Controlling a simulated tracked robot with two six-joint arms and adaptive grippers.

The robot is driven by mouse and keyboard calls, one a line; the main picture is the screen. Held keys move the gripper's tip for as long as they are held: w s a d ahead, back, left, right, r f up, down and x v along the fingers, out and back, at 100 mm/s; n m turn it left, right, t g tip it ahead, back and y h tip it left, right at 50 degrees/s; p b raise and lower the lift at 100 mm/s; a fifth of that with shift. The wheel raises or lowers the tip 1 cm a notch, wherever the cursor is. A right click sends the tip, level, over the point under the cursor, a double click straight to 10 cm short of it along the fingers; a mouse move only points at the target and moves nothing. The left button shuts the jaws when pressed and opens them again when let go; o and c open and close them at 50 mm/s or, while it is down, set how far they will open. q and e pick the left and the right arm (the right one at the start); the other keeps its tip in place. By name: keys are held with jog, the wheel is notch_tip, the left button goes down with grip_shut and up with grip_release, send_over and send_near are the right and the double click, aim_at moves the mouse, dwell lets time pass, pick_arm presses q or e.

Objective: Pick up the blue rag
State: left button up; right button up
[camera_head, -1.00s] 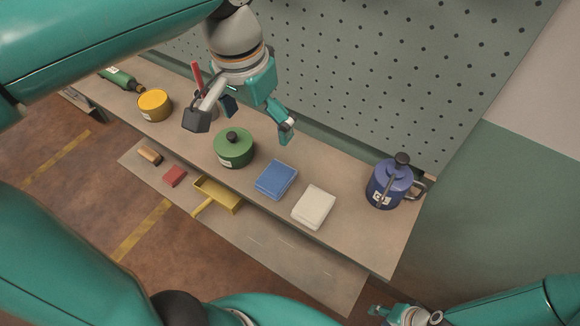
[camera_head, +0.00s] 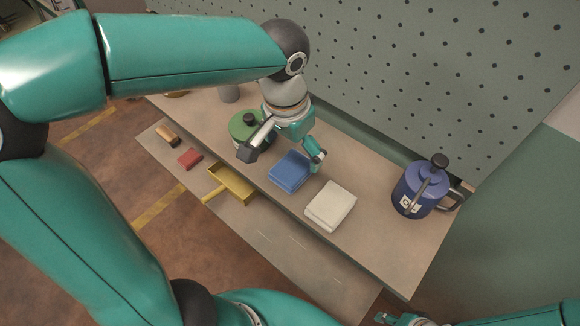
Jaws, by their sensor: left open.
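The blue rag (camera_head: 288,174) lies folded flat on the bench shelf, between the green lidded pot (camera_head: 240,128) and a folded white cloth (camera_head: 330,207). My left gripper (camera_head: 281,157) is open above the rag's far side. Its dark left fingertip is near the pot and its teal right fingertip is by the rag's upper right corner. I see nothing between the fingers, and I cannot tell how high they are above the rag. My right gripper (camera_head: 400,319) shows only in part at the bottom edge, far from the rag.
A blue lidded mug (camera_head: 420,187) stands at the shelf's right end. On the lower ledge are a yellow dustpan (camera_head: 232,184), a red block (camera_head: 190,158) and a brush (camera_head: 167,135). A perforated panel (camera_head: 400,75) rises behind the shelf.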

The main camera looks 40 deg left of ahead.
aim_at(293, 166)
pick_arm(q)
jog(key=shift+w+a+f, duration=0.1)
jog(key=shift+w+f, duration=0.05)
jog(key=shift+f, duration=0.95)
jog(key=shift+w+a+f, duration=0.1)
jog(key=shift+f, duration=1.05)
jog(key=shift+w+a+f, duration=0.1)
jog(key=shift+w+f, duration=0.05)
jog(key=shift+f, duration=0.95)
jog(key=shift+c, duration=0.2)
jog(key=c, duration=1.2)
jog(key=shift+r, duration=0.15)
notch_tip(293, 166, up, 20)
jog(key=shift+f+p, duration=0.1)
jog(key=shift+p, duration=0.85)
